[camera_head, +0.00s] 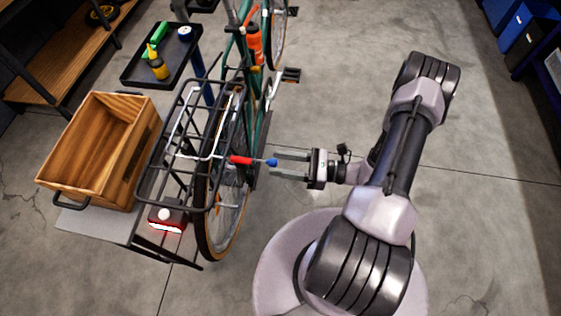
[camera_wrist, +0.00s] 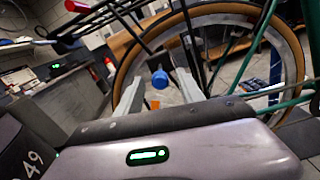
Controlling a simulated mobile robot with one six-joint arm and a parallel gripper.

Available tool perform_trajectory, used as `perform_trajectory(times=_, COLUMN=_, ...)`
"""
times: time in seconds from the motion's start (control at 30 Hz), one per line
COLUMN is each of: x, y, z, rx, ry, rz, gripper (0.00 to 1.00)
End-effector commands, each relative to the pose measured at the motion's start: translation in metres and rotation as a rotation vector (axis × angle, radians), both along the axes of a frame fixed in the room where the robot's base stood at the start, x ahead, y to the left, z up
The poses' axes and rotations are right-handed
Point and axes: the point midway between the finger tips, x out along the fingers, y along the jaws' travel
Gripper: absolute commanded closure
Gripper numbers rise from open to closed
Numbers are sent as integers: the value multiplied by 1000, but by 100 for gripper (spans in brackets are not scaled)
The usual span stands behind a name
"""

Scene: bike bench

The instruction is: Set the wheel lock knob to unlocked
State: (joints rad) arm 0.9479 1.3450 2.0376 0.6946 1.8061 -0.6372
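The blue knob (camera_head: 271,162) sits beside the rear wheel of the green bike, to the left of my gripper. It also shows in the wrist view (camera_wrist: 160,79), in front of a dark mount and the spokes. My gripper (camera_head: 274,165) is open and points left at the bike. Its two fingertips are near the knob, one on either side of it in the picture. The wrist view also shows the fingers apart, with the knob between or just beyond the tips (camera_wrist: 162,80). I cannot tell whether they touch it, or read the knob's setting.
A red grip (camera_head: 240,160) lies close left of the knob, by the black rack (camera_head: 178,183). The rear tyre (camera_head: 205,230) is below. A wooden crate (camera_head: 78,194) and a black tray (camera_head: 135,77) stand further left. The floor between bike and base is clear.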

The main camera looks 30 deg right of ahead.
Motion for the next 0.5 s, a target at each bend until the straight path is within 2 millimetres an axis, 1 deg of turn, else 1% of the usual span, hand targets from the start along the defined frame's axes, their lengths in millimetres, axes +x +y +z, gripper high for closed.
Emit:
perform_trajectory(times=0.37, x=-1, y=-2, z=0, rx=1, ry=0, rz=-1, gripper=55)
perform_trajectory(times=0.47, x=-8, y=-14, z=1, rx=0, ry=0, rz=-4, gripper=55)
perform_trajectory(times=0.5, x=-14, y=-22, z=2, rx=-1, ry=-1, rz=-6, gripper=55)
